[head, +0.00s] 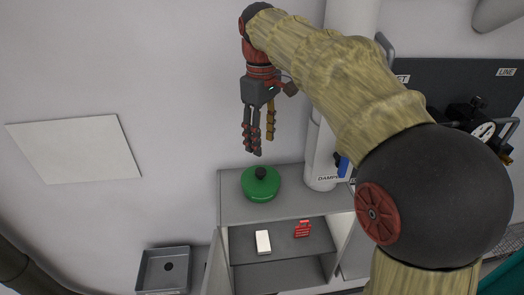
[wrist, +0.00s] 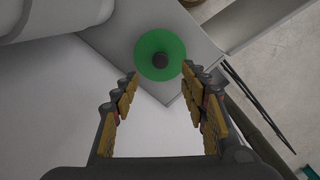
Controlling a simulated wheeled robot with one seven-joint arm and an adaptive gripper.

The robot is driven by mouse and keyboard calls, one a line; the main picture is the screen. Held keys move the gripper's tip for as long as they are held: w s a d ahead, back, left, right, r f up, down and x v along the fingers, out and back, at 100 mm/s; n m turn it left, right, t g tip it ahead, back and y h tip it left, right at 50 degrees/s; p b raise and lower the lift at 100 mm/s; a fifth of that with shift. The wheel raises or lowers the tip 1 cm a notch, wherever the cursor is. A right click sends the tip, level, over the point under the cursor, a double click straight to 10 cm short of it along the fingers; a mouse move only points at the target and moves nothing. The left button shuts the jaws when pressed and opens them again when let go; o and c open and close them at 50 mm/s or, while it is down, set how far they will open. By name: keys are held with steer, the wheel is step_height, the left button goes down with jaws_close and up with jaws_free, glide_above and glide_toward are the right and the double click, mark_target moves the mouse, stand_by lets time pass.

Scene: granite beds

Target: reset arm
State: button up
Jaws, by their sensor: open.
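My gripper (head: 261,133) hangs with its fingers pointing down, above the grey cabinet and clear of it. It is open and empty; in the wrist view its two fingers (wrist: 160,95) stand apart with nothing between them. A round green lid-like thing (head: 261,183) with a black knob lies on the cabinet top, below my gripper. It also shows in the wrist view (wrist: 160,55), beyond the fingertips and not touched by them.
The grey cabinet (head: 225,212) stands open, with a white box (head: 263,242) and a red thing (head: 302,228) on its shelf. A white pipe (head: 321,150) rises behind it to the right. A grey tray-like basin (head: 164,270) is at lower left. A white panel (head: 75,150) is on the wall.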

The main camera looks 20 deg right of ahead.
steer(key=shift+r, duration=0.5)
steer(key=s+f+m+t, duration=0.35)
steer(key=s+f, duration=0.25)
steer(key=s, duration=0.6)
steer(key=s+f+m+t, duration=0.35)
steer(key=s+f, duration=0.35)
steer(key=s, duration=0.6)
step_height(320, 180, down, 25)
steer(key=g+b, duration=0.1)
steer(key=b, duration=2.4)
steer(key=shift+w+a, duration=0.15)
steer(key=shift+w, duration=0.3)
steer(key=shift+r, duration=0.1)
